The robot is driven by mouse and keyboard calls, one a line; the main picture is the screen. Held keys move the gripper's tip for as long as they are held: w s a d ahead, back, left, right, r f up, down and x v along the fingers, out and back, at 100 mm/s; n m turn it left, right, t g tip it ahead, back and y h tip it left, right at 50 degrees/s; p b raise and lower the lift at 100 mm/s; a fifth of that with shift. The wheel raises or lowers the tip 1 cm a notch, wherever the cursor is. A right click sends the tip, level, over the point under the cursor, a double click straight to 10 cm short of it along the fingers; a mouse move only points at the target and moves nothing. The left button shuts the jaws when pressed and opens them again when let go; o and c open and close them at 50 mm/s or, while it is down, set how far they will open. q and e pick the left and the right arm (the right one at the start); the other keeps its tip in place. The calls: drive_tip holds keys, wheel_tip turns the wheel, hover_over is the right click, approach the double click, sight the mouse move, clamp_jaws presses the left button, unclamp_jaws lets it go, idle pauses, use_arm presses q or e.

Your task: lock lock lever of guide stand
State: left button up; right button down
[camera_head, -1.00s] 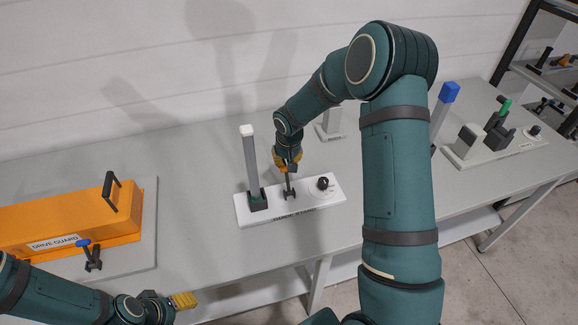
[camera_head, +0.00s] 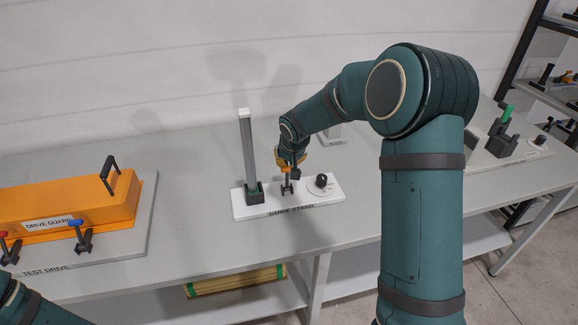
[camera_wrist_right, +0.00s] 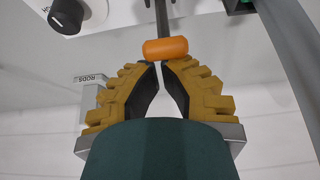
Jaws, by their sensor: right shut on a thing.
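The guide stand (camera_head: 242,211) is a white labelled plate on the grey table, with a tall grey post (camera_head: 248,150) at its left and a black knob (camera_head: 321,181) at its right. The lock lever (camera_head: 287,187) stands between them on a dark bracket. In the right wrist view, its orange grip (camera_wrist_right: 165,48) lies across the fingertips. My right gripper (camera_head: 291,163) reaches the lever from above; in the wrist view its yellow-padded fingers (camera_wrist_right: 160,66) converge at the grip and are shut on it. My left gripper is outside the head view.
The orange drive guard (camera_head: 60,205) sits on a base at the left, with red-handled and blue-handled levers in front. Another fixture (camera_head: 510,150) stands on the right of the table. The table in front of the guide stand is clear.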

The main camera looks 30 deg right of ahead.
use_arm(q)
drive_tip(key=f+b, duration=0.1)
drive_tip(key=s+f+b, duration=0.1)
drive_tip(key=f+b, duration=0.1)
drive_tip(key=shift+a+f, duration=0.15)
use_arm(e)
drive_tip(key=s, duration=0.2)
drive_tip(key=s+a, duration=0.1)
drive_tip(key=s, duration=0.1)
drive_tip(key=shift+f, duration=0.1)
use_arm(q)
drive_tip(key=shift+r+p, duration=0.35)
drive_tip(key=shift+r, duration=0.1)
use_arm(e)
drive_tip(key=shift+r, duration=0.85)
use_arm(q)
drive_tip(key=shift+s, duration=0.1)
